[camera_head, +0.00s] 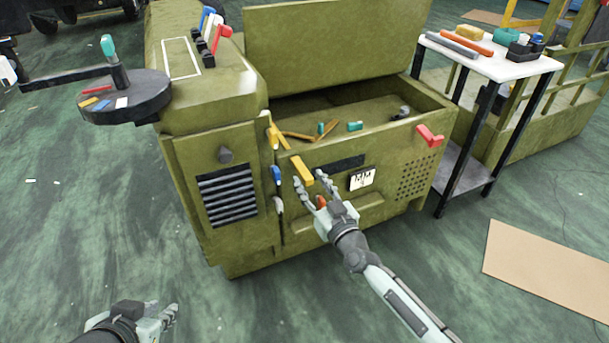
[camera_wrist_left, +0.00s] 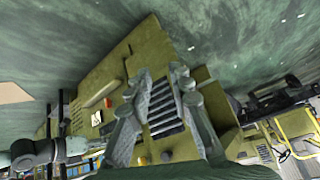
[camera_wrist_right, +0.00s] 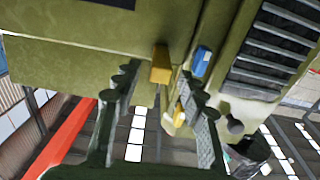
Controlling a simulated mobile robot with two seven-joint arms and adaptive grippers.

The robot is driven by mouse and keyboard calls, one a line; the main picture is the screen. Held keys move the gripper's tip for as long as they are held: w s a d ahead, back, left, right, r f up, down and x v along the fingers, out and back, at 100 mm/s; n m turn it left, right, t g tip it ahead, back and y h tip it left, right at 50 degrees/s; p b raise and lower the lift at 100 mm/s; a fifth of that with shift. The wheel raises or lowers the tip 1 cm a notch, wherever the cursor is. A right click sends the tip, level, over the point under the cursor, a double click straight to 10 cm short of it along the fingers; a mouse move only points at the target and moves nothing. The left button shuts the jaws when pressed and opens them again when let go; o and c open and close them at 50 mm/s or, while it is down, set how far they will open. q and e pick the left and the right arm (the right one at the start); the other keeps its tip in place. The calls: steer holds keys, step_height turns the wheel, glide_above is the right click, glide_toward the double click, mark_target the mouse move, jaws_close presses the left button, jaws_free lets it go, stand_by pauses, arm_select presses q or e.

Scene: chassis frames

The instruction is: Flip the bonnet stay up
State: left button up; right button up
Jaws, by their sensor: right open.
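The green machine's bonnet panel (camera_head: 335,45) stands raised behind an open bay. A yellow block-like handle (camera_head: 301,170) sticks out of the front face; it also shows in the right wrist view (camera_wrist_right: 161,65). A second yellow part (camera_head: 277,136) is at the bay's left front corner. I cannot tell for certain which part is the bonnet stay. My right gripper (camera_head: 311,182) is open at the yellow handle, which appears between the fingertips in the right wrist view (camera_wrist_right: 157,78). My left gripper (camera_head: 161,309) is open and empty, low and away from the machine.
Blue (camera_head: 276,175) and white levers sit left of the yellow handle. A red handle (camera_head: 430,136) is at the right. A round dark tray (camera_head: 125,97) juts out at left. A small table (camera_head: 515,68) with tools stands at right. Cardboard (camera_head: 550,268) lies on open floor.

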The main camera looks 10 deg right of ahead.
arm_select(q)
steer(key=shift+t+h, duration=0.4)
steer(key=shift+t, duration=0.4)
steer(key=shift+w+d+r, duration=0.45)
steer(key=shift+w+d, duration=0.2)
steer(key=shift+w+d+r, duration=0.45)
steer(key=shift+w+d, duration=0.15)
steer(key=shift+w, duration=0.05)
arm_select(e)
steer(key=shift+x, duration=1.7)
jaws_close()
